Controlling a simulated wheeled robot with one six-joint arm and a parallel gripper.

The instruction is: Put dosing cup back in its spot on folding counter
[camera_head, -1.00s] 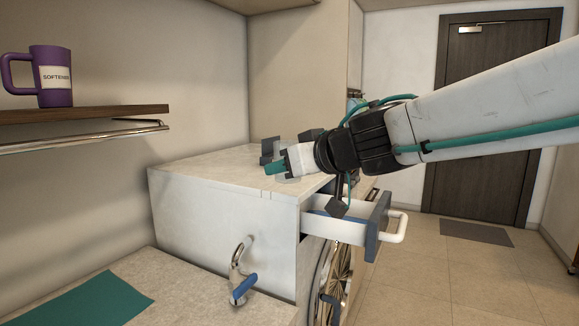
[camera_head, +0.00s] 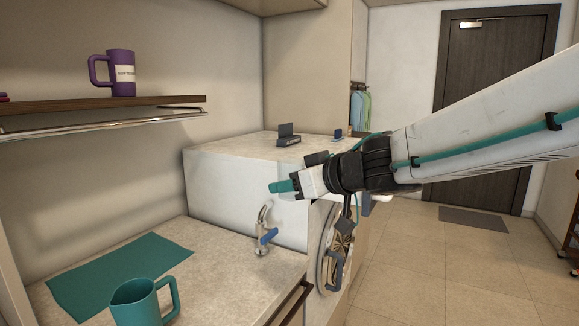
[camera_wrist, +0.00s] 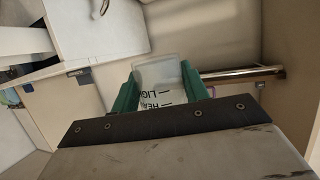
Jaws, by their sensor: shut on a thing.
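My gripper (camera_head: 283,187) has teal fingertips and points left in the head view, above the right side of the near counter and in front of the white raised unit. In the wrist view its green fingers (camera_wrist: 158,95) are shut on the dosing cup (camera_wrist: 158,75), a translucent white cup with black level lines and lettering. In the head view I cannot make out the cup clearly at the fingers. The near counter (camera_head: 225,240), which I take to be the folding counter, has a teal mat (camera_head: 120,265) and a teal mug (camera_head: 143,303) on it.
A tap-like fitting with a blue lever (camera_head: 265,235) stands at the counter's back right. A purple mug (camera_head: 123,74) sits on the wall shelf (camera_head: 90,105), with a metal rail below. A dark holder (camera_head: 288,136) stands on the white unit (camera_head: 240,165). Bare counter lies right of the mat.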

